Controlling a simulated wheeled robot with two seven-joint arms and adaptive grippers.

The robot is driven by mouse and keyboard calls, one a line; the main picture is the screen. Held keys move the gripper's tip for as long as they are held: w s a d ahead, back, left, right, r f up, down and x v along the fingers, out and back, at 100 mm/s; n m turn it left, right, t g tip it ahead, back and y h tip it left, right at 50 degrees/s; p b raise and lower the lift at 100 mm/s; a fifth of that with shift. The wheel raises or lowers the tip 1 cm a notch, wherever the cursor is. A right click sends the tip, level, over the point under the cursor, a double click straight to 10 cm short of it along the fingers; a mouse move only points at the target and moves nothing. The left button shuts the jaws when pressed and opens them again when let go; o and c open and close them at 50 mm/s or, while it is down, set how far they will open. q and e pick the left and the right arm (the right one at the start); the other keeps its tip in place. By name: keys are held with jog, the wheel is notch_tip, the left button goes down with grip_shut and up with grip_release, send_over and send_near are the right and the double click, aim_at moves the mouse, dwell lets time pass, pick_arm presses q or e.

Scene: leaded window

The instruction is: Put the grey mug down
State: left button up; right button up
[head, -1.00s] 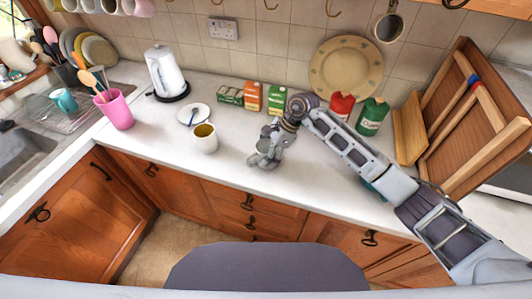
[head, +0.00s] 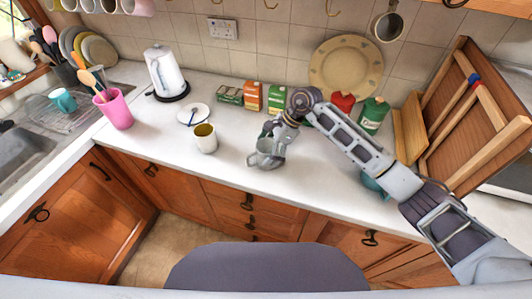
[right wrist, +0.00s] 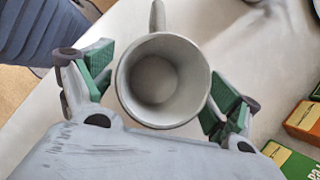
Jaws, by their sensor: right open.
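The grey mug (head: 264,157) stands upright on the white worktop (head: 235,178), right of the cream mug. In the right wrist view the grey mug (right wrist: 163,82) is seen from above, empty inside, with its handle toward the top. My right gripper (head: 279,136) is open at the mug's back right side. In the right wrist view its green-padded fingers lie on either side of the mug, with a gap visible at the left finger; the right finger is close to the wall, and I cannot tell if it touches. My left gripper is not in view.
A cream mug (head: 205,138) and a white saucer (head: 193,114) stand to the left. Several cartons (head: 253,96), a red canister (head: 342,104) and a green canister (head: 373,116) line the back. A teal vessel (head: 374,187) is partly hidden by my right arm. The worktop's front edge is close.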

pick_arm(q)
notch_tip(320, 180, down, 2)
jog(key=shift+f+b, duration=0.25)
jog(key=shift+b, duration=0.85)
pick_arm(e)
jog(key=s+v, duration=0.1)
jog(key=v, duration=0.9)
jog(key=shift+w, duration=0.55)
jog(key=shift+d+r, duration=0.15)
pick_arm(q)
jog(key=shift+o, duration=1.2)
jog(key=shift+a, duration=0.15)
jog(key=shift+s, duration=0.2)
pick_arm(e)
jog(key=shift+s, duration=0.1)
